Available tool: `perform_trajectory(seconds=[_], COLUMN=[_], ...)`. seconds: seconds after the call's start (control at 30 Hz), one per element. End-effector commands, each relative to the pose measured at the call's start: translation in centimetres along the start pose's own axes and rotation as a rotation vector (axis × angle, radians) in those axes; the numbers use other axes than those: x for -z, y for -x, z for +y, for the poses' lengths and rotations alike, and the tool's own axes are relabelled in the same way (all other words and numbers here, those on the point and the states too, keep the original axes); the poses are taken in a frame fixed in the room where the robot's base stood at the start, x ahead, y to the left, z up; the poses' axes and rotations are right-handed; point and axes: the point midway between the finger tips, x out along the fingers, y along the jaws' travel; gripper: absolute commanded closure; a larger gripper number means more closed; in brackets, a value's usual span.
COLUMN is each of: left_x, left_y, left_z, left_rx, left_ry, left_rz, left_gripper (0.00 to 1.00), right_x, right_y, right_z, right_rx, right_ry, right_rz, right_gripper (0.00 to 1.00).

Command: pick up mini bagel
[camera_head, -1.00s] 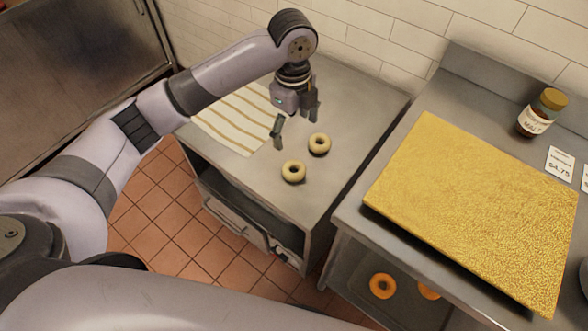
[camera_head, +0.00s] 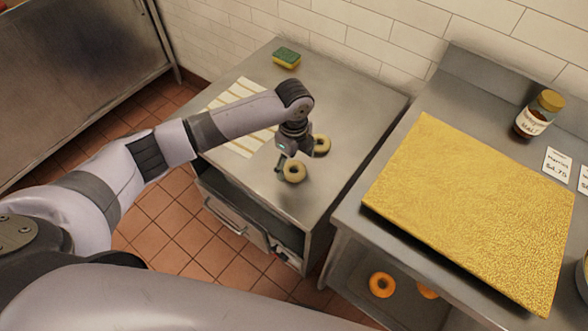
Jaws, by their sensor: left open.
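Two pale mini bagels lie on the grey metal counter. The nearer mini bagel (camera_head: 294,170) is just below my left gripper. The farther mini bagel (camera_head: 321,145) is partly hidden behind the gripper. My left gripper (camera_head: 290,165) points down, open, with one finger at the left side of the nearer bagel. The other finger is hard to make out, and I cannot tell whether the gripper touches the bagel. My right gripper is not in view.
A striped cloth (camera_head: 238,142) lies on the counter (camera_head: 342,96), partly under my arm. A green and yellow sponge (camera_head: 286,58) is at the back. A golden board (camera_head: 475,210) and a malt jar (camera_head: 540,114) stand on the right counter. Orange rings (camera_head: 381,285) lie on the shelf below.

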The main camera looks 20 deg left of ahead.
Motion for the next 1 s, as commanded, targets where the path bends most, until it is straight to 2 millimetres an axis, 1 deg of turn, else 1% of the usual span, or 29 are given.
perform_trajectory(seconds=[0.1, 0.2, 0.47, 1.0], left_x=[0.0, 0.0, 0.0, 0.0], left_y=[-1.8, -2.7, -3.0, -3.0], left_z=[-0.1, -0.1, -0.1, -0.1], left_rx=[-0.003, -0.001, 0.001, 0.0], left_ry=[0.001, 0.0, -0.001, 0.0], left_rz=[0.001, 0.0, 0.0, -0.001], left_gripper=[0.2, 0.2, 0.2, 0.55], right_x=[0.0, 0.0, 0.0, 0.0], right_y=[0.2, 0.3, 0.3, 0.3], right_z=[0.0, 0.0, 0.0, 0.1], right_rx=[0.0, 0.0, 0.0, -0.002], right_ry=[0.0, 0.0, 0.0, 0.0], right_rz=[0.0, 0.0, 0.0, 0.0], right_gripper=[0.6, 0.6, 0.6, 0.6])
